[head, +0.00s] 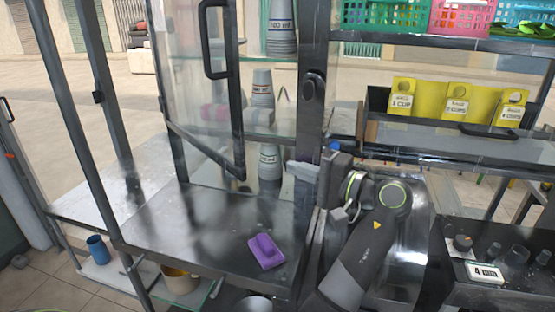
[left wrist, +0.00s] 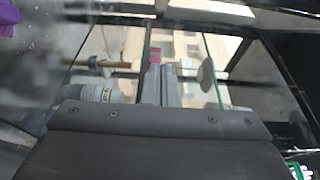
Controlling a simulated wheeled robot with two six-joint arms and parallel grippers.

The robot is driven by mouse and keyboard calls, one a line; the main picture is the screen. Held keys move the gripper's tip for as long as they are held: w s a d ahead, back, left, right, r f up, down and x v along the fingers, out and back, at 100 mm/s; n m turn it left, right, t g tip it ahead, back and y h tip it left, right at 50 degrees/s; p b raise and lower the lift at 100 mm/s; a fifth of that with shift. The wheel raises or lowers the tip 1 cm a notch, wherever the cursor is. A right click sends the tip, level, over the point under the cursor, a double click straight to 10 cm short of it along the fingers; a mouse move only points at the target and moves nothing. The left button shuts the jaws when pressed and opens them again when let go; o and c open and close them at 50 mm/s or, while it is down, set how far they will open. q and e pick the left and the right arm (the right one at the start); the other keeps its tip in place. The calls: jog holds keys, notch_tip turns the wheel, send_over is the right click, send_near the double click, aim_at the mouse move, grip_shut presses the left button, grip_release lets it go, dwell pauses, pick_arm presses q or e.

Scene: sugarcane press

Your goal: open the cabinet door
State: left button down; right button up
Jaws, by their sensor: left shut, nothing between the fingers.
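The cabinet door (head: 239,120) is a glass panel in a dark frame. It stands partly open, swung out from its left side, with a dark handle (head: 206,40) near its free edge. Stacks of paper cups (head: 263,95) show inside the cabinet, to the right of the door's free edge. My left gripper (head: 291,169) is shut and empty at the right side of the cabinet opening, apart from the door and below the handle. Its closed fingers also show in the left wrist view (left wrist: 161,84). My right gripper is in neither view.
A purple sponge (head: 265,251) lies on the metal counter (head: 190,220) below the door. A dark post (head: 312,110) stands beside my left gripper. Yellow cup-price holders (head: 455,98) and colored baskets (head: 458,17) are on the right. A tray with small items (head: 485,271) is lower right.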

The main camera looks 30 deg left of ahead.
pick_arm(q)
jog(key=s+a+p, duration=0.3)
jog(key=a+p, duration=0.2)
jog(key=a, duration=0.5)
jog(key=shift+s+a+r+p, duration=0.15)
jog(key=shift+s+a+p, duration=0.2)
jog(key=shift+a, duration=0.05)
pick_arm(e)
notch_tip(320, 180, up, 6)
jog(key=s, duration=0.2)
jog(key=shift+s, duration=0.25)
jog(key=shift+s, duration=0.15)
